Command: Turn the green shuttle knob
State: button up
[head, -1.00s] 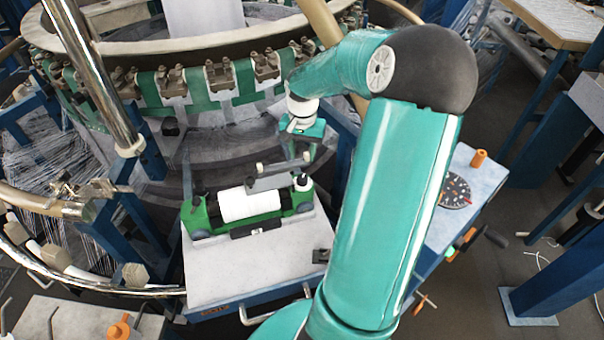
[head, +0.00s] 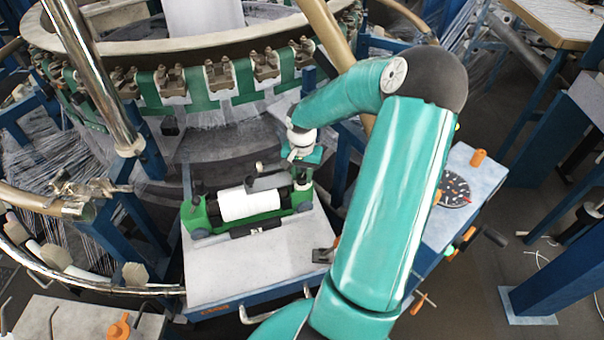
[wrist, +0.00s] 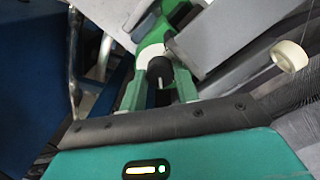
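The green shuttle (head: 200,217) with a white roll (head: 250,203) lies on a pale tabletop. My gripper (head: 300,172) is over the shuttle's right end, where the arm hides the knob in the head view. In the wrist view, a dark round knob (wrist: 160,68) with a small pale pin sits between the two green fingers of my gripper (wrist: 158,88). The fingers are apart, one on each side of the knob. I cannot tell whether either finger touches it. Part of the shuttle's green body also shows beyond the knob (wrist: 180,14).
A grey bar (wrist: 195,48) runs close beside the knob, and a pale round cap (wrist: 290,55) is to its right. The loom ring (head: 215,80) stands behind. A side panel with a dial (head: 455,190) and an orange knob (head: 478,157) is on the right. The front tabletop (head: 230,275) is mostly clear.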

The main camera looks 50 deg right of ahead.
jog(key=shift+c, duration=0.6)
jog(key=n, duration=1.2)
jog(key=shift+n, duration=0.4)
jog(key=n, duration=0.4)
jog(key=shift+n, duration=0.4)
